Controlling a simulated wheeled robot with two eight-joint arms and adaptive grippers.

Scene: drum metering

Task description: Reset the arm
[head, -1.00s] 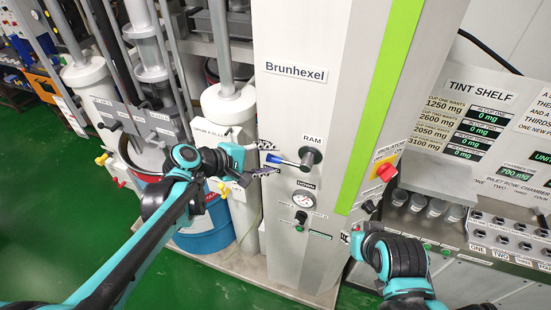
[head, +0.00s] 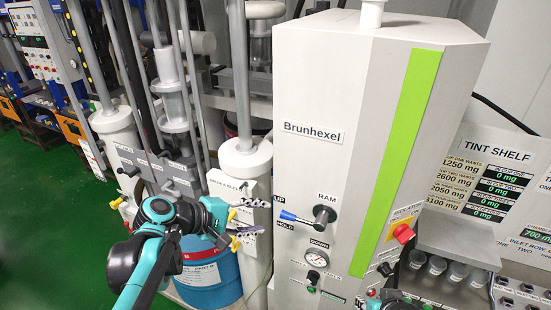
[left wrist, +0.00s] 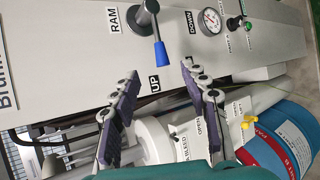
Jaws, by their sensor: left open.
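The white Brunhexel column (head: 325,90) has a RAM lever with a black hub and a blue handle (head: 289,216), which points left between the UP and HOLD labels. My left gripper (head: 258,216) is open just left of the handle, with its fingers spread. In the left wrist view the blue handle (left wrist: 160,52) shows beyond the fingers, in line with the gap between them; nothing is gripped. My right arm (head: 395,301) shows only at the bottom edge of the head view, and its jaws are too cut off to read.
A gauge (head: 316,258) and small knobs sit below the lever. A red button (head: 403,233) is on the column's right side. A blue drum (head: 210,277) and white cylinder (head: 246,160) stand behind my left gripper. The tint shelf (head: 455,243) is at right.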

